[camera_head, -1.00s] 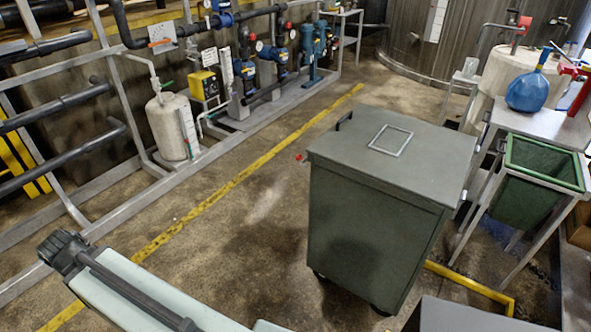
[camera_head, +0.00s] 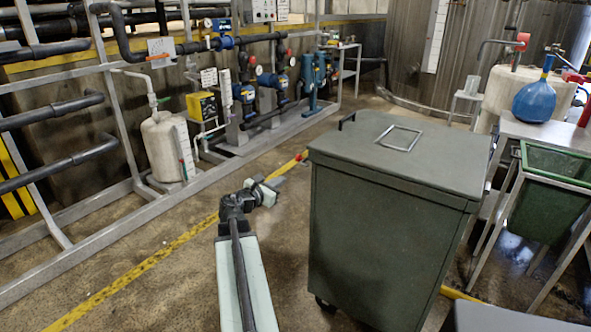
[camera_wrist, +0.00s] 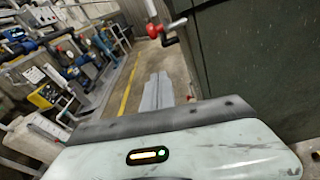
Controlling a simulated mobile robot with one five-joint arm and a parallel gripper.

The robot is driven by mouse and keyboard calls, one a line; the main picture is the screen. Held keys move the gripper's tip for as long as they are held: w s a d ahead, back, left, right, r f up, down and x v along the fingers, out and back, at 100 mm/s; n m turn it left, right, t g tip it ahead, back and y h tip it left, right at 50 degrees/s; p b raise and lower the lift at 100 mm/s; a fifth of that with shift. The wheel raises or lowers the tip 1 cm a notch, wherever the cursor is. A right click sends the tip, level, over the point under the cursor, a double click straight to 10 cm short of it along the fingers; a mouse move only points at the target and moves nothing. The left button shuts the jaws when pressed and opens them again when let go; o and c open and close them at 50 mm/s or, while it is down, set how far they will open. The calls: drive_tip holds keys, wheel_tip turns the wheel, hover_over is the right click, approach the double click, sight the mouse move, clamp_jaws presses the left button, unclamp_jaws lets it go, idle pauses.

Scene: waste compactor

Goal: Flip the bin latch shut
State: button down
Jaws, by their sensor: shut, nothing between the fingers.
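The green-grey wheeled bin (camera_head: 375,240) stands at the centre right with its flat lid (camera_head: 440,152) down. The latch (camera_head: 301,156) shows as a small red tip at the bin's left side. In the wrist view the latch (camera_wrist: 153,31) is a red knob with a dark lever beside the bin wall (camera_wrist: 255,55). My gripper (camera_head: 279,181) is left of the bin, apart from it. In the wrist view my gripper (camera_wrist: 158,88) is shut and empty, its grey fingers pointing towards the latch with a gap between. The latch's mount is mostly hidden in the head view.
Pipes and pumps on a metal frame (camera_head: 130,205) line the left, behind a yellow floor line (camera_head: 150,262). A green tub (camera_head: 548,205) on a stand is close to the bin's right.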

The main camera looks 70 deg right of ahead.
sight(307, 159)
drive_tip(key=b+x, duration=0.2)
drive_tip(key=x, duration=0.8)
drive_tip(key=r+p, duration=0.2)
drive_tip(key=p, duration=0.1)
drive_tip(key=a+r+p, duration=0.1)
drive_tip(key=r, duration=0.1)
drive_tip(key=shift+s, duration=0.3)
drive_tip(key=shift+f, duration=0.1)
